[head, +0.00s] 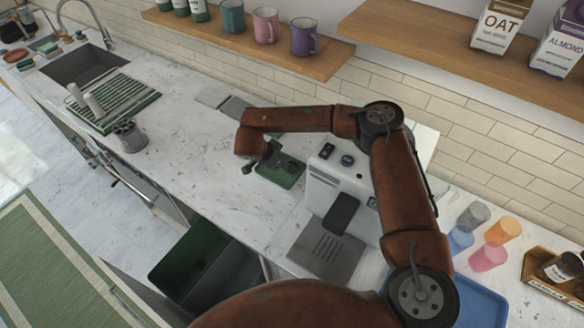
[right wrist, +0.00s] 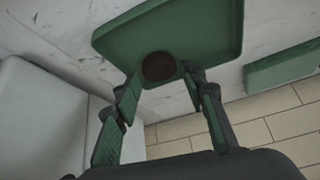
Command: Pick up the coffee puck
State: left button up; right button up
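The coffee puck (right wrist: 158,67) is a small dark brown disc on a green tray (right wrist: 205,30), near the tray's edge in the right wrist view. My right gripper (right wrist: 163,82) is open. Its two fingers reach toward the tray, and the puck shows between and just beyond the fingertips, with no clear contact. In the head view my right gripper (head: 268,160) is over the green tray (head: 283,180), beside the coffee machine. The puck cannot be made out there, as the gripper and forearm cover part of the tray. My left gripper is not in view.
The white coffee machine (head: 322,190) stands close to the right of the tray. A tiled wall (head: 270,82) is behind. The counter (head: 205,160) between is clear. An open green bin (head: 185,262) is below the counter's edge.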

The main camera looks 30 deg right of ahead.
jog(key=x, duration=0.3)
jog(key=shift+d, duration=0.1)
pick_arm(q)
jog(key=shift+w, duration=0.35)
pick_arm(e)
jog(key=c, duration=0.6)
jog(key=shift+r, duration=0.6)
pick_arm(q)
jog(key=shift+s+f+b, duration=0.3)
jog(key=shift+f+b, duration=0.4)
jog(key=shift+b, duration=0.05)
pick_arm(e)
jog(key=w+a+r, duration=0.1)
jog(key=a+r, duration=0.3)
jog(key=w+a+r, duration=0.2)
jog(key=a+r, duration=0.2)
jog(key=a, duration=0.1)
jog(key=w+a+r, duration=0.1)
jog(key=a+r, duration=0.2)
jog(key=a, duration=0.1)
jog(key=shift+w+a+r, duration=0.2)
jog(key=shift+w+r, duration=0.1)
jog(key=shift+r, duration=0.1)
